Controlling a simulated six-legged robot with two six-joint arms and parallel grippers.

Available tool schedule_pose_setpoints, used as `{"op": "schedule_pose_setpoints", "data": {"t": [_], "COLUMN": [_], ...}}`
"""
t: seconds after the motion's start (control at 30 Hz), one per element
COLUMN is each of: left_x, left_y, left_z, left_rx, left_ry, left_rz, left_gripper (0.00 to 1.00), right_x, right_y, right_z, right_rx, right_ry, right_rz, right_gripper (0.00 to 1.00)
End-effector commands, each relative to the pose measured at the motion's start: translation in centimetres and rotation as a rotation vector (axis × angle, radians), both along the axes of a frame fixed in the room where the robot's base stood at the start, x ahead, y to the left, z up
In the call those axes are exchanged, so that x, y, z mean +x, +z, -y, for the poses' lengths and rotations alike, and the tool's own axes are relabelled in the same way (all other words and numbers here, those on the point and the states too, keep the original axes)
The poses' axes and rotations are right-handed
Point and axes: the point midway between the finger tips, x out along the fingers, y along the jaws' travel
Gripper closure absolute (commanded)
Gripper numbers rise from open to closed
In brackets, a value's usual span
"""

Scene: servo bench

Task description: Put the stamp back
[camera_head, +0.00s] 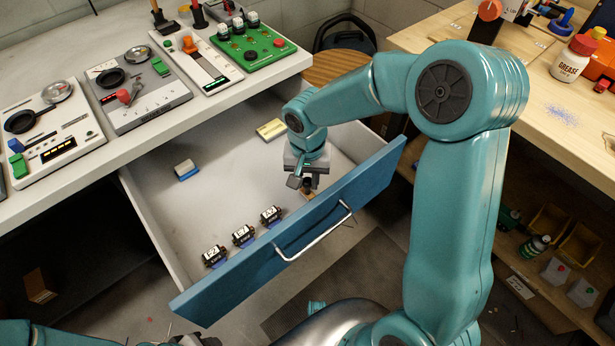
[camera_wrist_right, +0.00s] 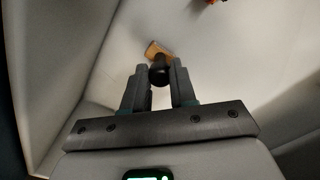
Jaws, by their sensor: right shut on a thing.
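The stamp (camera_wrist_right: 157,66) has a black rounded handle and a wooden base. My right gripper (camera_wrist_right: 158,74) is shut on the handle in the right wrist view, with the wooden base beyond the fingertips. In the head view my right gripper (camera_head: 304,184) is inside the open blue-fronted drawer (camera_head: 290,240), near its right end. The stamp is mostly hidden there, with a bit of its base (camera_head: 308,194) showing below the fingers. I cannot tell whether the base touches the drawer floor. Part of my left arm shows at the bottom left edge; its gripper is barely visible at the lower edge.
The drawer also holds a blue-and-white block (camera_head: 185,169), a yellow block (camera_head: 270,129) and three small dark servos (camera_head: 243,235) near the front. The bench above carries several device panels (camera_head: 140,90). The drawer's middle floor is clear. A wooden workbench (camera_head: 440,38) stands at right.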

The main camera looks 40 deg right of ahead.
Motion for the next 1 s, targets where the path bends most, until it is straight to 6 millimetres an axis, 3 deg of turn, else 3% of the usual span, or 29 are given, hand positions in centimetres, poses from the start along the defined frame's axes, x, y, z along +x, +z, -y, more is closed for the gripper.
{"op": "schedule_pose_setpoints", "data": {"t": [0.03,0.07,0.1,0.13,0.5,1.0], "left_x": [0.0,0.0,0.0,0.0,0.0,0.0], "left_y": [-0.4,-0.2,-0.2,-0.2,0.3,2.2], "left_z": [0.0,0.0,0.0,0.0,0.0,0.0], "left_rx": [0.000,0.000,0.000,0.000,0.000,0.000], "left_ry": [0.000,0.000,0.000,0.000,0.000,0.000], "left_rz": [0.000,0.000,0.000,0.000,0.000,0.000], "left_gripper": [0.62,0.62,0.62,0.62,0.62,0.62], "right_x": [0.0,0.0,0.0,0.0,0.0,0.1], "right_y": [-0.4,-0.2,-0.1,-0.1,0.7,10.9], "right_z": [0.0,0.0,0.0,0.0,0.0,0.0], "right_rx": [0.000,0.000,0.000,0.000,-0.001,0.000], "right_ry": [0.000,0.000,0.000,0.000,-0.001,-0.001], "right_rz": [0.000,0.000,0.000,0.000,0.002,0.004], "right_gripper": [0.93,0.64,0.51,0.48,0.48,0.48]}}
